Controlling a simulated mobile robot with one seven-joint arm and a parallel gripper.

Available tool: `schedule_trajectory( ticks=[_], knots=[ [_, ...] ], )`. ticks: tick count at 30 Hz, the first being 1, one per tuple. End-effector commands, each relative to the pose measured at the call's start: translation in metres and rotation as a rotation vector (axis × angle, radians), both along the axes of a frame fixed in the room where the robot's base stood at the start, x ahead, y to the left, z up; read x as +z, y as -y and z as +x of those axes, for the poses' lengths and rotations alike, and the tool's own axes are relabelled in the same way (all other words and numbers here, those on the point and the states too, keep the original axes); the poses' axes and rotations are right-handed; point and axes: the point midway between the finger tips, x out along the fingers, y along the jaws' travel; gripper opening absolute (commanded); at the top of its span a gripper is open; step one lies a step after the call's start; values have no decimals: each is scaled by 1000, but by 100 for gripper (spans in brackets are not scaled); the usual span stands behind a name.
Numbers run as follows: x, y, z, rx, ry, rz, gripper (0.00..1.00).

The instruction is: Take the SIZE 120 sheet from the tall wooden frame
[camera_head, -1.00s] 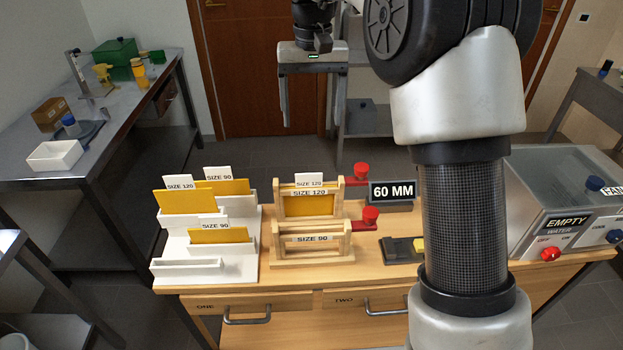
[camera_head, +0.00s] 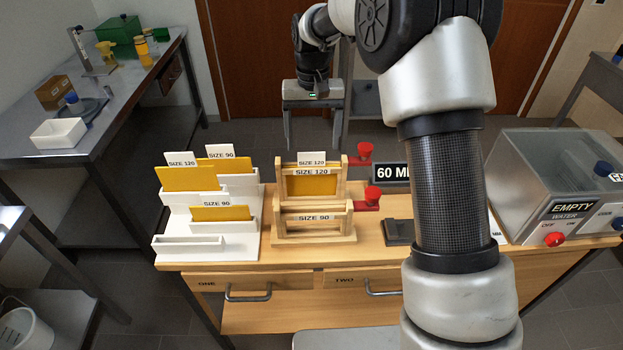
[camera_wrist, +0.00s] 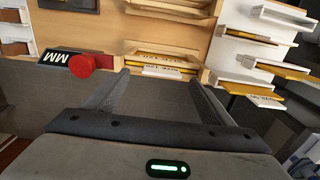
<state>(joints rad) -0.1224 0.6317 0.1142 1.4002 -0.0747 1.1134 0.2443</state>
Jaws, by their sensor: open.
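The tall wooden frame (camera_head: 282,192) stands at the back of the wooden bench, behind a lower wooden frame labelled SIZE 90 (camera_head: 313,218). A yellow SIZE 120 sheet (camera_head: 312,186) sits in the tall frame, with a white SIZE 120 tab (camera_head: 311,158) sticking up above it. My gripper (camera_head: 315,146) is open and empty, pointing down just behind and above the tall frame. In the wrist view the gripper's fingers (camera_wrist: 158,78) point toward the sheet's yellow edge (camera_wrist: 160,62) and the frame, with a gap between.
A red knob (camera_head: 365,150) on a red arm sticks out right of the tall frame; another is below it. A white stepped rack (camera_head: 250,235) with yellow sheets stands left. A 60 MM sign (camera_head: 390,174) and a clear-lidded tank (camera_head: 540,165) are on the right.

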Motion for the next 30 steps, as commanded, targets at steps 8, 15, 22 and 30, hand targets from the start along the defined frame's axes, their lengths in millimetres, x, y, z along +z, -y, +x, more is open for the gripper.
schedule_trajectory(
  ticks=[8,15,22,30],
  knots=[
    [-40,-3,-2,0,-2,-1,77],
    [-49,-3,-1,0,0,-1,77],
    [-49,-3,-1,0,0,-1,56],
    [-48,-3,-1,0,0,-1,21]
  ],
)
